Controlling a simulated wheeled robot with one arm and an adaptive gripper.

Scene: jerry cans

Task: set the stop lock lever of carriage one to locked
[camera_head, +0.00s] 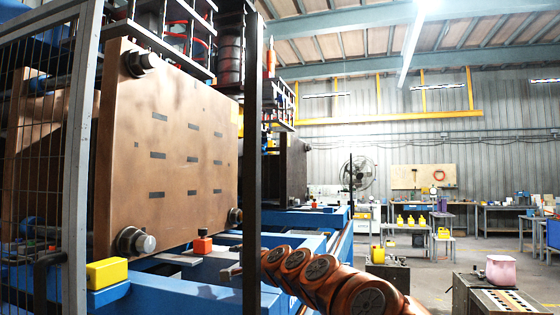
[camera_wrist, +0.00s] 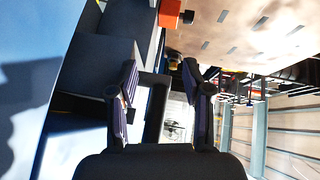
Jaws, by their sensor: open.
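My gripper (camera_wrist: 160,66) is open, with its two dark fingers spread apart and nothing held between them. In the head view its end (camera_head: 231,272) shows small and partly hidden by a dark post, low in front of the blue machine frame. A red-orange block (camera_head: 203,244) sits on the frame beyond it, below the big copper-coloured plate. An orange block with a dark knob also shows at the top of the wrist view (camera_wrist: 170,13), beyond the fingertips and apart from them. I cannot tell which part is carriage one's stop lock lever, or its setting.
The copper-coloured plate (camera_head: 175,150) stands above the blue frame (camera_head: 165,297). A yellow block (camera_head: 107,272) sits on the frame at left. A mesh guard (camera_head: 45,150) and a dark post (camera_head: 252,150) stand close in front. Open floor and benches lie at right.

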